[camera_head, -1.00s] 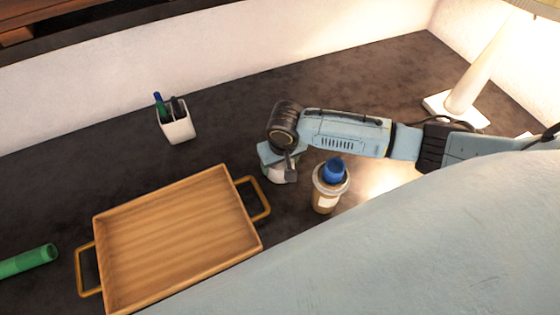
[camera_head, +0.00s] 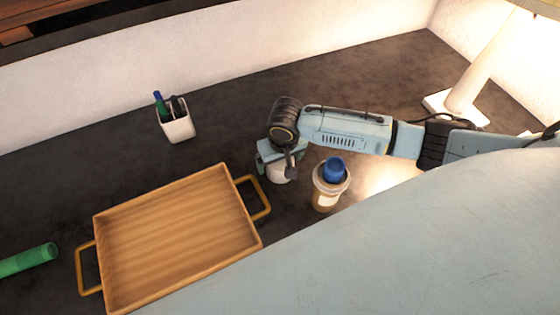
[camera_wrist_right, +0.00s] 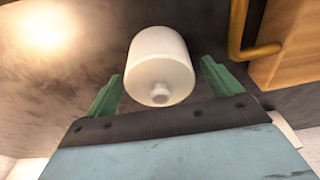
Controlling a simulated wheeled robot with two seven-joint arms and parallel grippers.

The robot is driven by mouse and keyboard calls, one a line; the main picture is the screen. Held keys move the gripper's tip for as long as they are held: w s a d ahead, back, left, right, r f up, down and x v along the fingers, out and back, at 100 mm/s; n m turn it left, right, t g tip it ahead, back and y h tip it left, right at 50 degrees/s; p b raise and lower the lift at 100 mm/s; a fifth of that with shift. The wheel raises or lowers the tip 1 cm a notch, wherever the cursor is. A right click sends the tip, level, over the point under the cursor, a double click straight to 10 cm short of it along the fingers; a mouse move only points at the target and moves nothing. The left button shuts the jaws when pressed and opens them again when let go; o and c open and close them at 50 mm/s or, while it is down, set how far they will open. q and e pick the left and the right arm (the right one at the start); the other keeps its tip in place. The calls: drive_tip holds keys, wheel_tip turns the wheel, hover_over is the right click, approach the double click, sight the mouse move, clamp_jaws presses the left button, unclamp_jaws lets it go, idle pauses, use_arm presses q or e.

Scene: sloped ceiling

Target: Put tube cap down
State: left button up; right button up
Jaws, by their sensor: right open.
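A white, rounded cylindrical piece (camera_head: 279,174) with a small nub on its end, apparently the tube cap, stands on the dark tabletop beside the tray's right handle. My right gripper (camera_head: 277,160) is over it and partly hides it. In the right wrist view the white piece (camera_wrist_right: 160,62) lies between the two green fingers of my right gripper (camera_wrist_right: 162,70), which are open with a gap on each side. A green tube (camera_head: 28,260) lies at the far left, cut off by the picture edge. My left gripper is not in view.
A wooden tray (camera_head: 180,238) with handles lies left of the gripper. A cup with a blue top (camera_head: 328,187) stands close on the right. A white pen holder (camera_head: 178,127) is behind the tray, and a lamp (camera_head: 470,80) is at the back right. The back middle tabletop is clear.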

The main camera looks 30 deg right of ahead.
sight(283, 164)
wheel_tip(283, 164, up, 11)
drive_tip(key=s+p, duration=0.1)
drive_tip(key=shift+s+r+p, duration=0.15)
drive_tip(key=shift+s+p, duration=0.2)
